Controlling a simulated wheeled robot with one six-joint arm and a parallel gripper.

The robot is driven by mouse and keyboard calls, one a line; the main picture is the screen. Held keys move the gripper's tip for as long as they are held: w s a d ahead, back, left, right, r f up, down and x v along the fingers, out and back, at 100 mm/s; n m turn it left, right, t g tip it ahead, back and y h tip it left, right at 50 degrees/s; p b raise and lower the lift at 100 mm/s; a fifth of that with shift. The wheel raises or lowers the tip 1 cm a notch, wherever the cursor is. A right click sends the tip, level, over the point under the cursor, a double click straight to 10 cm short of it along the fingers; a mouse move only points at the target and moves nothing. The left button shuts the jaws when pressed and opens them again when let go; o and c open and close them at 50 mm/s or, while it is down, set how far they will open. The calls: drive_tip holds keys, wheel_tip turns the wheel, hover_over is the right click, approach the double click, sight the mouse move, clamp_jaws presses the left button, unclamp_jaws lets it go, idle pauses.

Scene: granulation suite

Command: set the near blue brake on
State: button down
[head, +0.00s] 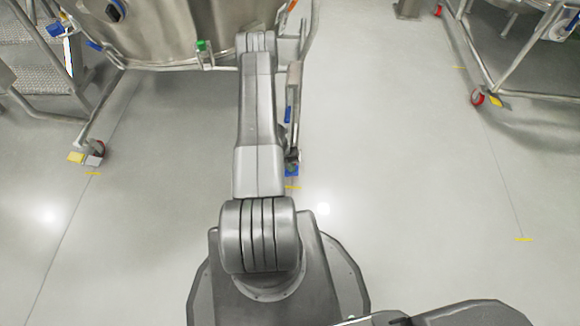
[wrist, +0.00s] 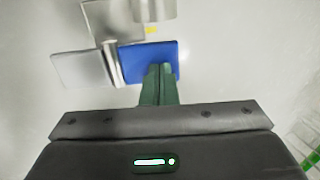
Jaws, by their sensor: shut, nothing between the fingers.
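The near blue brake pedal (wrist: 140,58) lies flat-looking in the upper middle of the wrist view, beside a pale grey pedal (wrist: 78,70). It also shows small in the head view (head: 292,171), at the foot of the vessel frame's right leg, close to my arm. My gripper (wrist: 159,70) is shut and empty. Its green fingertips overlap the lower right part of the blue pedal in the wrist view; I cannot tell whether they touch it. In the head view I cannot make out the gripper clearly.
The steel vessel (head: 170,30) stands ahead on its frame. Its left caster has a yellow pedal (head: 75,157) and a whitish pedal. Metal steps (head: 35,55) stand at far left, another wheeled frame (head: 520,90) at far right. The floor between is clear.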

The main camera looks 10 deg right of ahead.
drive_tip(key=shift+s+d+f+y, duration=0.1)
drive_tip(key=shift+d+f+y, duration=0.15)
drive_tip(key=shift+y, duration=0.25)
drive_tip(key=shift+d+f, duration=0.1)
drive_tip(key=shift+s+d+f+b, duration=0.15)
drive_tip(key=shift+d+f+b, duration=0.25)
drive_tip(key=shift+f+b, duration=0.35)
drive_tip(key=shift+s+d+f+b, duration=0.1)
drive_tip(key=shift+d+f+b, duration=0.25)
drive_tip(key=shift+f+b, duration=0.35)
drive_tip(key=shift+r+b, duration=0.1)
drive_tip(key=shift+b, duration=0.2)
drive_tip(key=shift+r, duration=0.1)
